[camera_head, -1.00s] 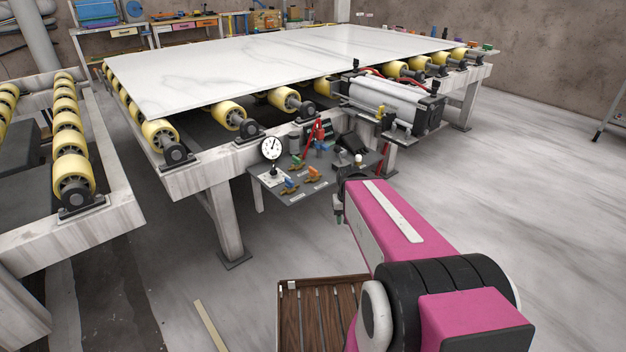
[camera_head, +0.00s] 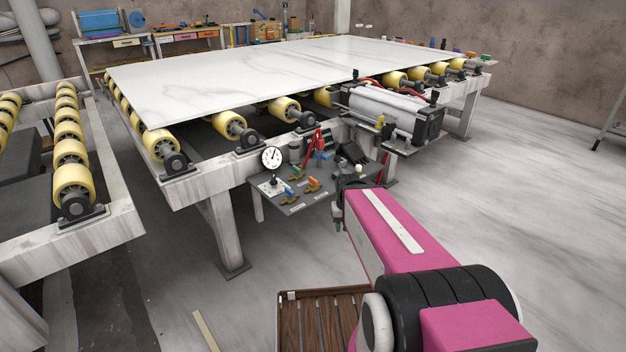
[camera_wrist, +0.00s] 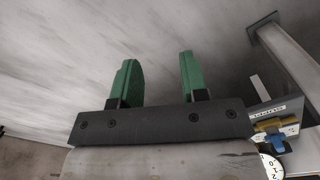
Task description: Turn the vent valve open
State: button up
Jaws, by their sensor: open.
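Small brass valves sit on a grey shelf panel (camera_head: 268,187) at the side of the roller table. One has a blue handle (camera_head: 288,192) and one an orange handle (camera_head: 313,184). Their labels are too small to read in the head view, so I cannot tell which is the vent valve. The wrist view shows a brass valve with a blue handle (camera_wrist: 274,140) at the lower right, beside a label. My gripper (camera_wrist: 157,62) is open and empty, its green fingers apart over bare floor. In the head view it is mostly hidden behind my arm, just right of the panel.
A round white gauge (camera_head: 271,158) stands at the panel's left; its edge shows in the wrist view (camera_wrist: 271,168). Red-handled pliers (camera_head: 318,139) are behind the valves. A table leg (camera_head: 222,232) stands left. A wooden slatted crate (camera_head: 320,318) sits on the floor below my arm.

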jog(key=w+a+r+n, duration=0.2)
jog(key=w+r, duration=0.1)
jog(key=w, duration=0.4)
jog(key=w+a+r+n, duration=0.2)
jog(key=w+r, duration=0.1)
jog(key=w, duration=0.5)
notch_tip(320, 180, up, 9)
jog(key=n, duration=0.3)
send_over(313, 179)
notch_tip(313, 179, down, 11)
jog(key=shift+w+r, duration=0.1)
jog(key=shift+w, duration=0.05)
grip_shut()
